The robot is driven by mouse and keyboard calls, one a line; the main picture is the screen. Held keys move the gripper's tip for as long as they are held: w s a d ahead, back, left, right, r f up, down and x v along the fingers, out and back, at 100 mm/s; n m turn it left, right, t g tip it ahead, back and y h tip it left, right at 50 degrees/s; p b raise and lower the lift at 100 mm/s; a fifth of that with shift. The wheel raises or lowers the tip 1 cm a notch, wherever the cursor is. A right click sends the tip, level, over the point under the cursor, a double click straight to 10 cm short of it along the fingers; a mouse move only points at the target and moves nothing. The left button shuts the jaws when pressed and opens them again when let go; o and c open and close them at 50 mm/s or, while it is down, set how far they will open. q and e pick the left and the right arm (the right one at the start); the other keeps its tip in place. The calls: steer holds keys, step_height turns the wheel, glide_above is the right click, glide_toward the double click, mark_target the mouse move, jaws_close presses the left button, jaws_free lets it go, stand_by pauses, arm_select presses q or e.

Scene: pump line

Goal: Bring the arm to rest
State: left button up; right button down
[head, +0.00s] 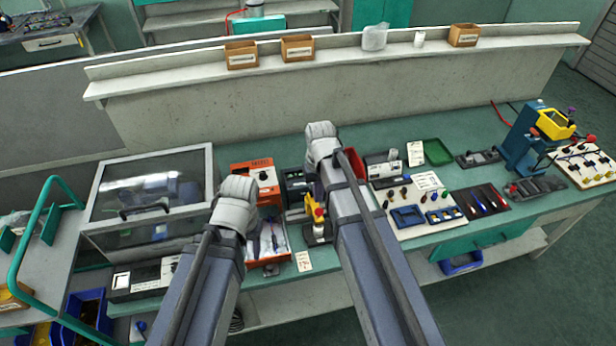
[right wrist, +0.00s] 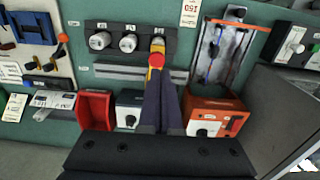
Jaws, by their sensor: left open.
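My left arm comes in from the lower left in the head view. Its pale wrist (head: 237,195) is over the bench beside the orange tray, and its fingers are hidden there. My right arm reaches further in. Its pale wrist (head: 322,145) hides its fingers in the head view. In the right wrist view my right gripper (right wrist: 157,75) points at a yellow piece with a red cap (right wrist: 157,60). The two dark fingers lie close together, with their tips at its near side. I cannot tell whether they touch it. The yellow piece also shows in the head view (head: 318,212).
The green bench (head: 450,175) carries an orange tray (right wrist: 205,95) with tools, a red bin (right wrist: 95,108), and a board of parts (head: 415,205). A clear-lidded cabinet (head: 150,185) stands at left. A blue press (head: 530,140) stands at right. A shelf (head: 340,60) runs behind.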

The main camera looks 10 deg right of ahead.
steer(key=s+a+f+n+h+b, duration=0.1)
steer(key=s+a+f+n+b, duration=0.2)
steer(key=s+a, duration=0.7)
steer(key=s, duration=0.4)
steer(key=shift+f, duration=0.2)
